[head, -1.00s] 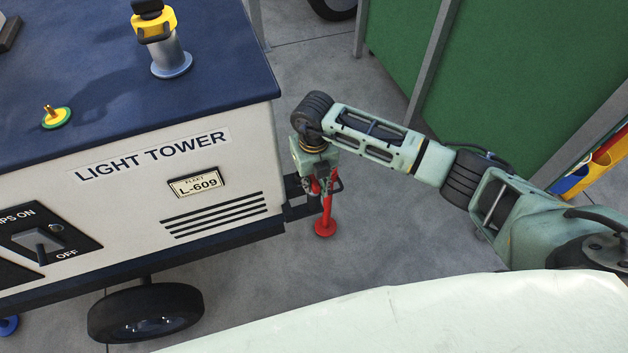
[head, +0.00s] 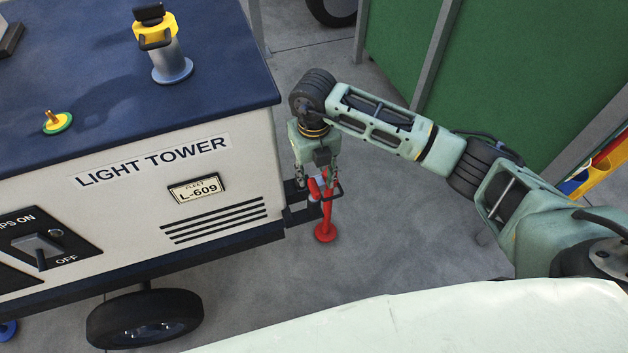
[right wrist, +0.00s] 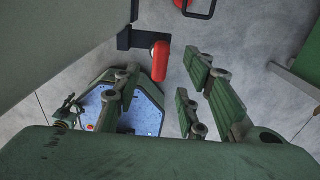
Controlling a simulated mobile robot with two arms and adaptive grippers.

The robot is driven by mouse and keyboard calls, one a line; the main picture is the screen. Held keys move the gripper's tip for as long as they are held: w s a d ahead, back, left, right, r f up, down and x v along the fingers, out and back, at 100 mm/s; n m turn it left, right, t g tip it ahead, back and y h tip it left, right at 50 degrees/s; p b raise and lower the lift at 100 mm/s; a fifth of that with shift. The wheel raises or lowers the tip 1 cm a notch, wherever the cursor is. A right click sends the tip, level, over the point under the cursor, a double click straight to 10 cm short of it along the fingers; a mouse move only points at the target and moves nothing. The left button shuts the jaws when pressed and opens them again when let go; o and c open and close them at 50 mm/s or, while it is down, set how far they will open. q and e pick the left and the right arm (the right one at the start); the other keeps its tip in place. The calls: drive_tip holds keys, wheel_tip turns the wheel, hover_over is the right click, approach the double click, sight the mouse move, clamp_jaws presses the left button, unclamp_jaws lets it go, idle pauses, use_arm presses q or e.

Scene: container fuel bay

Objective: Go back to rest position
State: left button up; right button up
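My right gripper (head: 317,182) hangs fingers-down beside the light tower's right end in the head view. Its fingers are spread. A red jack (head: 326,215) with a round foot and dark handle loop stands on the floor just below and partly behind it. In the right wrist view, my right gripper (right wrist: 163,78) is open, with nothing clasped between its fingers. A red grip (right wrist: 160,62) on a dark bracket lies beyond the fingertips; whether they touch it I cannot tell. My left gripper is in neither view.
The white and blue light tower (head: 110,207) fills the left, with a yellow-collared filler (head: 168,50), a green-yellow cap (head: 57,122) and a lamp switch (head: 40,247). Green panels (head: 530,70) stand behind my right arm. Grey floor (head: 300,285) is clear between.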

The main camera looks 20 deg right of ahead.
drive_tip(key=shift+r, duration=0.8)
drive_tip(key=shift+r, duration=0.1)
